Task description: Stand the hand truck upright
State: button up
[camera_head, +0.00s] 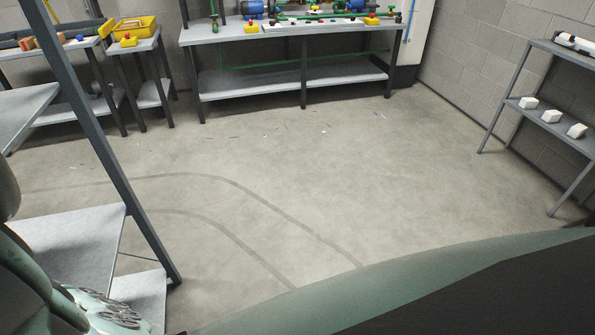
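I see no hand truck in this view. Parts of my own body, pale green and dark, fill the lower left corner and the bottom right. A pale, shiny ridged piece shows at the lower left edge, and I cannot tell what it is. I can make out no gripper fingers.
A grey shelf rack (75,245) stands close on the left. A workbench (300,78) with coloured fittings lines the back wall, with a yellow toolbox (135,27) on a small table left of it. A shelf (545,115) with white blocks stands right. The middle floor (330,170) is clear, with curved dark tracks.

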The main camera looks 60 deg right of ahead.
grip_shut()
jog(key=shift+s+a, duration=0.1)
jog(key=shift+a, duration=0.05)
dwell(0.4)
